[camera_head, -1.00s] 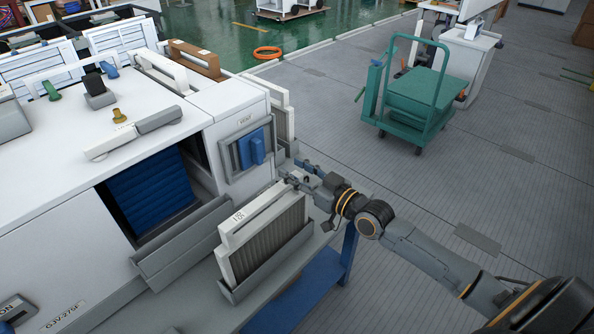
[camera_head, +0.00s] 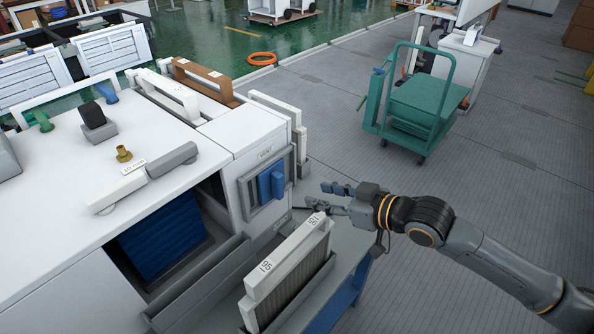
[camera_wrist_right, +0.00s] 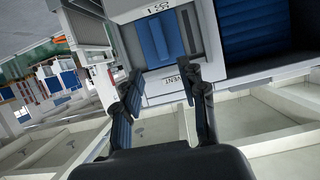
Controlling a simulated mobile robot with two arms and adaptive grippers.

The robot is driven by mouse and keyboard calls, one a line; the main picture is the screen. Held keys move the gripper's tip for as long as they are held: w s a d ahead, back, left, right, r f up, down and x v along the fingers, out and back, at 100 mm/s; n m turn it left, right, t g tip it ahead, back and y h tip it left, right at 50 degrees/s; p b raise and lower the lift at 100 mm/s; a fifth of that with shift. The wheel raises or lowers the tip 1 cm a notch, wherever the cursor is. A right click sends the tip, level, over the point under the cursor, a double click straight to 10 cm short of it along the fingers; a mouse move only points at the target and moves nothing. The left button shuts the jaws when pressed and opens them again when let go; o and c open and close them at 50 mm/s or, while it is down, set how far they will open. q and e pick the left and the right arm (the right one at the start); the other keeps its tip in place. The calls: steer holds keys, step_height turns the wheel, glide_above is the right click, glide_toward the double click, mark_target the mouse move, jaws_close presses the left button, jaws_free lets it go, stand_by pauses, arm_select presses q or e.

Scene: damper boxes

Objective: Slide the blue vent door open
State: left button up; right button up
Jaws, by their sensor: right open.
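The blue vent door (camera_head: 271,184) sits in a grey frame (camera_head: 248,197) on the end face of the white box, under a VENT label. It has a raised blue handle block, and a grey slatted strip of the frame shows beside it. In the right wrist view the blue door (camera_wrist_right: 160,40) is straight ahead beyond the fingers. My right gripper (camera_head: 325,200) is open and empty, to the right of the door and apart from it. In the wrist view its two fingers (camera_wrist_right: 166,92) are spread below the door. My left gripper is not in view.
A filter panel marked 195 (camera_head: 290,262) stands in a grey holder in front of the box, below my right gripper. An open bay with a blue filter (camera_head: 160,240) is to the left. A green cart (camera_head: 420,105) stands farther back on open floor.

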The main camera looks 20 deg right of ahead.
mark_target(282, 187)
steer(key=shift+p+x, duration=0.45)
steer(key=shift+x, duration=0.4)
steer(key=p+x, duration=0.1)
steer(key=x, duration=0.9)
steer(key=shift+f+p, duration=0.25)
steer(key=shift+p, duration=0.15)
steer(key=shift+w+a+f, duration=0.15)
steer(key=shift+w, duration=0.1)
steer(key=shift+c, duration=1)
jaws_close()
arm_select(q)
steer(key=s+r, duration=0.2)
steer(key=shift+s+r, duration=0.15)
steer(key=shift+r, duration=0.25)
